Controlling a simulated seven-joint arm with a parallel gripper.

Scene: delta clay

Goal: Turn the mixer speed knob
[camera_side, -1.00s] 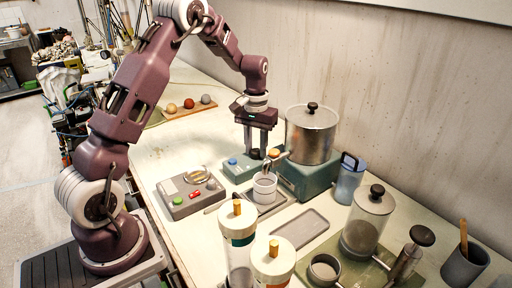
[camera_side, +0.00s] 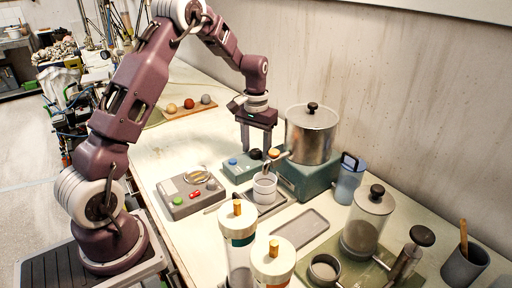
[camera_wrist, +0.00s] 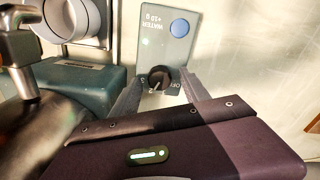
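The black speed knob (camera_side: 256,154) sits on a small teal control box (camera_side: 238,172) beside the mixer base. In the wrist view the knob (camera_wrist: 159,78) has a pale pointer line and printed marks around it, one reading OFF. A blue button (camera_wrist: 179,28) labelled WATER +10 g is on the same panel. My gripper (camera_side: 256,148) is just above the knob, pointing down. In the wrist view its fingers (camera_wrist: 158,82) are spread, one on each side of the knob, with visible gaps. The fingers are empty.
The steel pot (camera_side: 311,134) on its teal base (camera_side: 305,182) stands close on the right. A white cup (camera_side: 264,187) is just in front. A grey panel (camera_side: 190,195) with coloured buttons is at left.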

